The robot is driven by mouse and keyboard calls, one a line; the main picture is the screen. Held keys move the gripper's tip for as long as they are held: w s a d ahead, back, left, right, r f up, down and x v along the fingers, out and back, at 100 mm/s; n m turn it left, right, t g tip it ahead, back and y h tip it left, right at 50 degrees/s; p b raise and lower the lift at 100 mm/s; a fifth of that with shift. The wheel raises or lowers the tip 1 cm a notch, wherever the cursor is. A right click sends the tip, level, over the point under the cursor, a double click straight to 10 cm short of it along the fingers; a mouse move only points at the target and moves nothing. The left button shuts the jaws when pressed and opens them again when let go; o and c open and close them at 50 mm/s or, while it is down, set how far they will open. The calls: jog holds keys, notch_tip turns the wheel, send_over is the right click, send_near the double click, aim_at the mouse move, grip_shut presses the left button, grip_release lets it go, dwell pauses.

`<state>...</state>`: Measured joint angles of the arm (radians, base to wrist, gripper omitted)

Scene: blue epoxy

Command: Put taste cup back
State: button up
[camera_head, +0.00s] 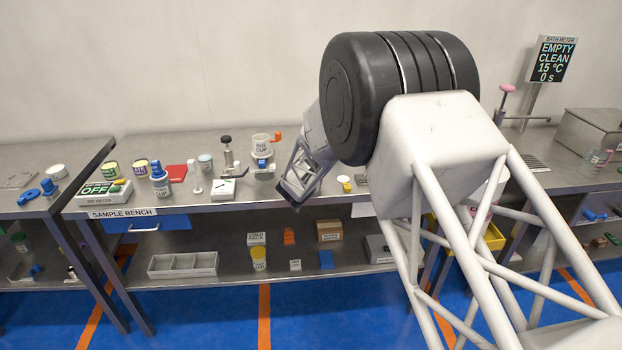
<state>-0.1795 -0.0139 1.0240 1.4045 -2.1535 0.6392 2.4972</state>
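I cannot tell for sure which item is the taste cup. A yellow-topped cup (259,254) with small, blurred lettering stands on the lower shelf under the sample bench. A pale cup with an orange handle (263,145), its label ending in "CUP", sits on top of a clear vessel (263,164) on the bench top. My gripper (291,194) points down and left at the bench's front edge, right of that vessel and apart from it. Its fingers are small and dark, so I cannot see whether they are open or hold anything.
The sample bench (230,195) carries jars, a burette-like stand (228,155), a red pad (177,172) and an OFF display (103,190). A white divided tray (183,264) is on the lower shelf. My arm hides the bench's right part. A sink meter (553,60) stands at right.

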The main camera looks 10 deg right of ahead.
jog(key=shift+f, duration=0.1)
jog(key=o, duration=1)
jog(key=shift+c, duration=0.2)
jog(key=shift+s+r, duration=0.1)
jog(key=shift+r, duration=0.1)
jog(key=shift+s+a+r, duration=0.3)
jog(key=shift+s+a, duration=0.05)
jog(key=shift+s, duration=0.25)
jog(key=v, duration=1)
jog(key=shift+s+a, duration=0.1)
jog(key=shift+s, duration=0.05)
jog(key=shift+r, duration=0.1)
